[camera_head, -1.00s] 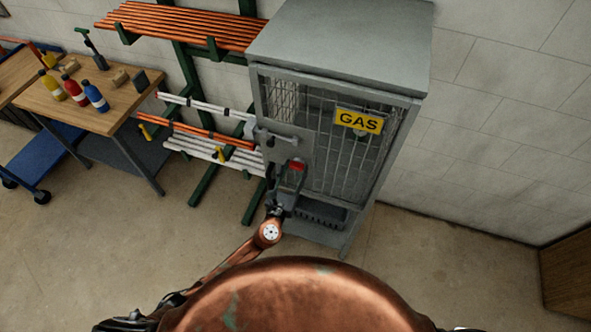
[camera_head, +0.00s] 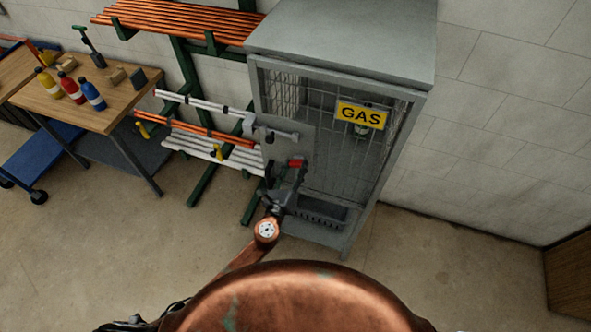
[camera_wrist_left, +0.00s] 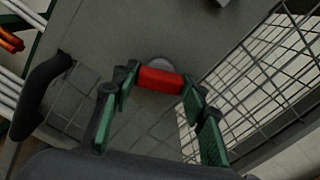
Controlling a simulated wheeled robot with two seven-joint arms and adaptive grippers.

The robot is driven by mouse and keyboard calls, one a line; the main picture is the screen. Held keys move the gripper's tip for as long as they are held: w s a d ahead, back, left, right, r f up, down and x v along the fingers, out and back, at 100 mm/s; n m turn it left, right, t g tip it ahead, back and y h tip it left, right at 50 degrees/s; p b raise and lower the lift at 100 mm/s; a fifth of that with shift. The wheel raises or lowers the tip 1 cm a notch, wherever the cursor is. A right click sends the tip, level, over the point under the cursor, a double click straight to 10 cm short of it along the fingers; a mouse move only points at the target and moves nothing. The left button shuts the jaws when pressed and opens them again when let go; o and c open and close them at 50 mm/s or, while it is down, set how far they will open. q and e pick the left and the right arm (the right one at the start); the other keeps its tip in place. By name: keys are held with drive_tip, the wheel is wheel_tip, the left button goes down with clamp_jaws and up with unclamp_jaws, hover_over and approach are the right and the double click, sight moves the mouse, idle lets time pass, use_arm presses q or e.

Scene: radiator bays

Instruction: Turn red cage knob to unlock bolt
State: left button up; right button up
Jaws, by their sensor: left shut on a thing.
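The red knob (camera_head: 296,163) is on the plate of the grey gas cage (camera_head: 340,40), low on its left front side. In the left wrist view the red knob (camera_wrist_left: 160,80) shows as a short bar across a round grey base. My left gripper (camera_head: 294,170) is at the knob, its fingers shut on it. In the left wrist view the green-padded fingers of the left gripper (camera_wrist_left: 158,90) stand at both ends of the red bar. The bolt (camera_head: 282,134) lies across the plate above the knob. My right gripper is not in view.
A yellow GAS sign (camera_head: 361,115) hangs on the mesh door. A green rack (camera_head: 205,185) with orange and white pipes stands left of the cage. A wooden table (camera_head: 90,100) with bottles is farther left.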

use_arm(q)
drive_tip(key=n+b, duration=0.1)
drive_tip(key=n, duration=0.2)
drive_tip(key=shift+f, duration=0.15)
drive_tip(key=n+b, duration=0.1)
drive_tip(key=n, duration=0.2)
drive_tip(key=shift+n+b, duration=0.3)
drive_tip(key=shift+b, duration=0.05)
drive_tip(key=n, duration=0.3)
drive_tip(key=shift+b, duration=0.4)
drive_tip(key=shift+n, duration=1.6)
drive_tip(key=o, duration=1.2)
drive_tip(key=shift+c, duration=0.2)
